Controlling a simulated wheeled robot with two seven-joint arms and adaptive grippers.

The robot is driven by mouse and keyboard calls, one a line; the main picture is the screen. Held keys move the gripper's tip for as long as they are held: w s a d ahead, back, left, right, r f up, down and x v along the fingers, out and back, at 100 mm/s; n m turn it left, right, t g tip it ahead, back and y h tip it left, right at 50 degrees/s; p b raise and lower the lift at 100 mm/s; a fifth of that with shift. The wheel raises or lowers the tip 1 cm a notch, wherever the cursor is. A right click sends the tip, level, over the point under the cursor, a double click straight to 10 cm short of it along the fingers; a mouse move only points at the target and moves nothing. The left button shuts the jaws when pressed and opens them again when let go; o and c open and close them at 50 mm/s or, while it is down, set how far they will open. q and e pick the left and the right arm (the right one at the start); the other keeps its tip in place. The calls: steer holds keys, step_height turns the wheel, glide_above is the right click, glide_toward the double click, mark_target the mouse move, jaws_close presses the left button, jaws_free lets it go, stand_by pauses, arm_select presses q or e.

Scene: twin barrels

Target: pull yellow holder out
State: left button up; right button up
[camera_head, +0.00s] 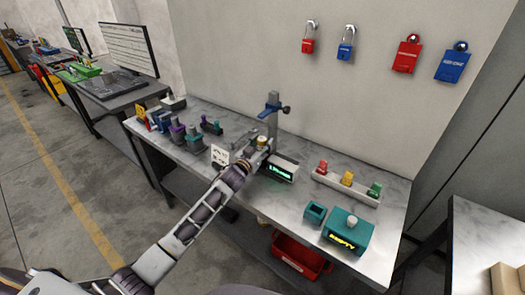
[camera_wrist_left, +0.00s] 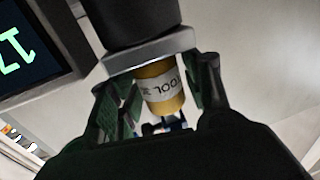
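The yellow holder (camera_wrist_left: 165,90) is a short yellow cylinder with a white label, seen in the left wrist view. It hangs below a grey collar and a black cylinder. My left gripper (camera_wrist_left: 168,88) has one finger on each side of it, with narrow gaps showing, so it looks open around the holder. In the head view my left gripper (camera_head: 258,148) is at the grey stand (camera_head: 272,112) at the back of the bench, and the arm hides most of the holder there. My right gripper is in neither view.
A display box (camera_head: 281,170) with green text stands just right of the gripper. Several tool holders (camera_head: 188,135) stand at the left. A tray of coloured pieces (camera_head: 346,183) and a teal box (camera_head: 347,232) are at the right. A red bin (camera_head: 298,258) is below the bench.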

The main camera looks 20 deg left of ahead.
arm_select(q)
steer(key=c, duration=0.7)
steer(key=shift+r, duration=0.15)
steer(key=shift+c, duration=0.8)
steer(key=shift+r, duration=0.15)
steer(key=shift+r+p, duration=0.45)
steer(key=shift+p, duration=0.25)
stand_by(0.4)
